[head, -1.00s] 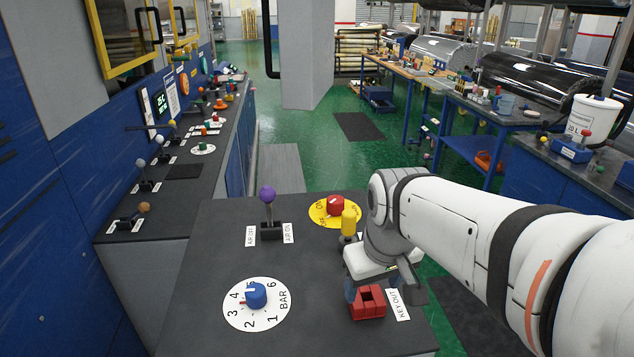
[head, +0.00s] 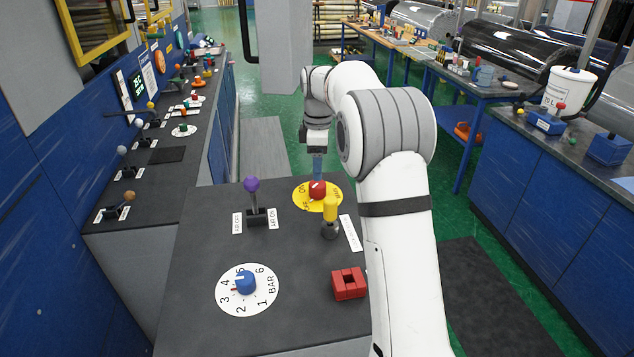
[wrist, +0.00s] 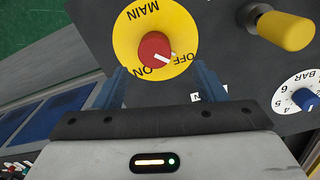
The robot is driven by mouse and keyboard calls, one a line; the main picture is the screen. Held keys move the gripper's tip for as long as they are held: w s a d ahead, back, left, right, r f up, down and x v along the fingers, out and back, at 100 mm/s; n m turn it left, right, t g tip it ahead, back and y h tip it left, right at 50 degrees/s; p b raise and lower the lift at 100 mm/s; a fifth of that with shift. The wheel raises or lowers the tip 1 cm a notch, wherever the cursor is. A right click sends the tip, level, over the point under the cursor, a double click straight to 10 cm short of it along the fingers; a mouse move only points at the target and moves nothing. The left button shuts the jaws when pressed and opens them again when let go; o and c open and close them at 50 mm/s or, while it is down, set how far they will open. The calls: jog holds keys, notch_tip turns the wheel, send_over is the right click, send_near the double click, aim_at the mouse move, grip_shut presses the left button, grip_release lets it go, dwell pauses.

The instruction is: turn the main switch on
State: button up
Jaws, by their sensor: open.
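The main switch is a red knob (head: 318,188) on a yellow disc (head: 303,201) on the dark bench top. The wrist view shows the red knob (wrist: 153,48) and the yellow disc (wrist: 127,62) marked MAIN, ON and OFF. The knob's white mark points toward OFF. My gripper (head: 317,176) points down just above and behind the knob in the head view. In the wrist view my gripper (wrist: 162,80) is open and empty, its two blue fingers spread apart at either side of the disc's lower part. Whether the fingertips touch the disc cannot be told.
A yellow-handled part (head: 330,209) stands close in front of the switch. A purple-knobbed lever (head: 252,186) is to the left, a blue BAR dial (head: 245,283) nearer, and a red block (head: 348,286) at front right. Bench top between them is clear.

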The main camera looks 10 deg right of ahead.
aim_at(317, 183)
jog(key=shift+w+f+n, duration=0.3)
jog(key=shift+w+f, duration=0.1)
jog(key=shift+w, duration=0.05)
notch_tip(317, 183, down, 7)
jog(key=shift+f+p, duration=0.2)
jog(key=shift+p, duration=0.7)
jog(key=shift+c, duration=0.6)
jog(key=c, duration=0.9)
